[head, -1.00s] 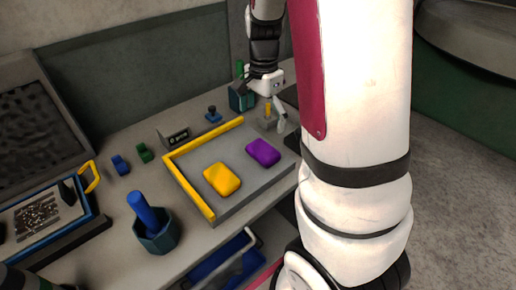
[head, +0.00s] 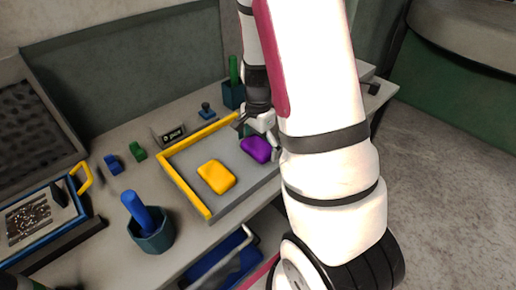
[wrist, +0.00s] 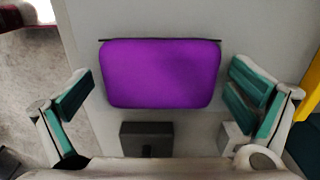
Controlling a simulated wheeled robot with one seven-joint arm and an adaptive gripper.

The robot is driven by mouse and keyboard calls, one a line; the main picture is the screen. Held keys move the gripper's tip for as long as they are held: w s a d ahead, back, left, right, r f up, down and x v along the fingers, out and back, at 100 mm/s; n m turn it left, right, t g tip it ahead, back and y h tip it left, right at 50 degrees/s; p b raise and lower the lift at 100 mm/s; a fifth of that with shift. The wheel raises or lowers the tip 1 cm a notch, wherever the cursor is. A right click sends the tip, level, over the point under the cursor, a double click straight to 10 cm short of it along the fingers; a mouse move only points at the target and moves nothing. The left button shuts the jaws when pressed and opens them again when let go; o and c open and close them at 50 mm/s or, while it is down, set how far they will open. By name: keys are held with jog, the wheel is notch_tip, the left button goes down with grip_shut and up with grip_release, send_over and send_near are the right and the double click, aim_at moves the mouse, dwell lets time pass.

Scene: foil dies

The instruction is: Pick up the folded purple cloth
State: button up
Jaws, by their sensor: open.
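The folded purple cloth (head: 256,149) lies on the grey tray (head: 246,187) with yellow edges, near its right side. In the wrist view the purple cloth (wrist: 160,73) fills the space between the two teal-padded fingers. My gripper (wrist: 160,95) is open, with a finger on each side of the cloth and a gap on both sides. In the head view my gripper (head: 258,132) is right at the cloth, and my arm hides part of it.
A folded yellow cloth (head: 216,176) lies on the tray to the left. A green-handled holder (head: 233,92) stands behind.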

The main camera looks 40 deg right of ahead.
aim_at(258, 144)
jog(key=c, duration=1.1)
jog(key=shift+r, duration=0.15)
jog(key=shift+r, duration=0.55)
notch_tip(258, 144, up, 2)
jog(key=shift+r, duration=0.15)
jog(key=s+a+p, duration=0.1)
jog(key=s+a, duration=0.1)
jog(key=s, duration=0.2)
jog(key=s+a+r+p, duration=0.1)
jog(key=s+a, duration=0.2)
jog(key=s, duration=0.1)
jog(key=s+a+p, duration=0.2)
jog(key=s, duration=0.2)
jog(key=shift+a+r, duration=0.3)
jog(key=shift+a, duration=0.05)
jog(key=shift+s+a+p, duration=0.5)
jog(key=shift+s+p, duration=0.25)
jog(key=shift+p, duration=1.1)
